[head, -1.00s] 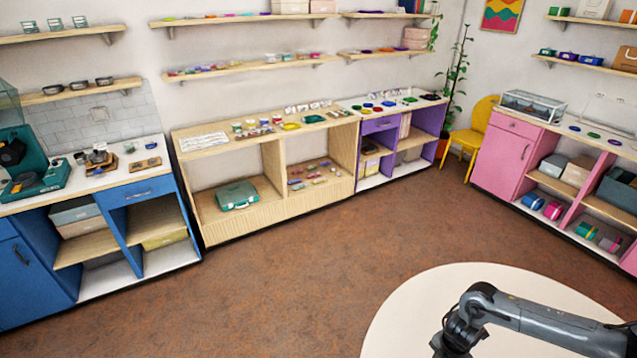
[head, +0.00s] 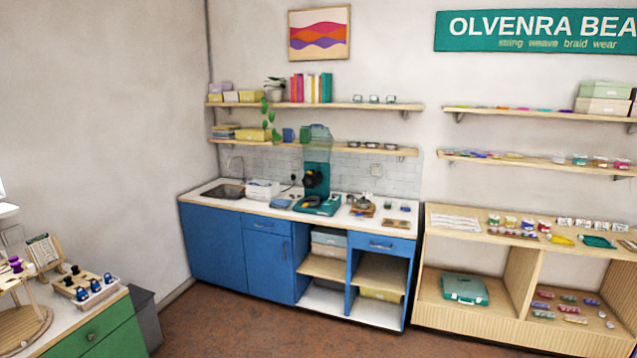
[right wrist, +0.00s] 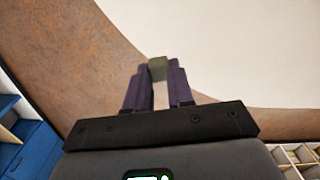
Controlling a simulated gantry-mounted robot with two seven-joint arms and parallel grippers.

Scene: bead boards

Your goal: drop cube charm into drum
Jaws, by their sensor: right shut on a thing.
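In the right wrist view my right gripper (right wrist: 158,78) is shut on a small olive-grey block, the cube charm (right wrist: 158,67), held between the dark fingertips. It is above the floor and the edge of a pale round surface. In the head view a teal machine (head: 318,205) with a black round part (head: 314,179), which may be the drum, stands on the blue counter under a clear raised cover. I cannot tell whether the black part is open. Neither gripper shows in the head view, and my left gripper is in no view.
The blue counter (head: 225,245) has a sink (head: 222,191) at its left and small metal items right of the machine. A wooden shelf unit (head: 450,325) stands to its right. A green cabinet (head: 105,335) is at the near left. Brown floor (head: 260,330) is clear between them.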

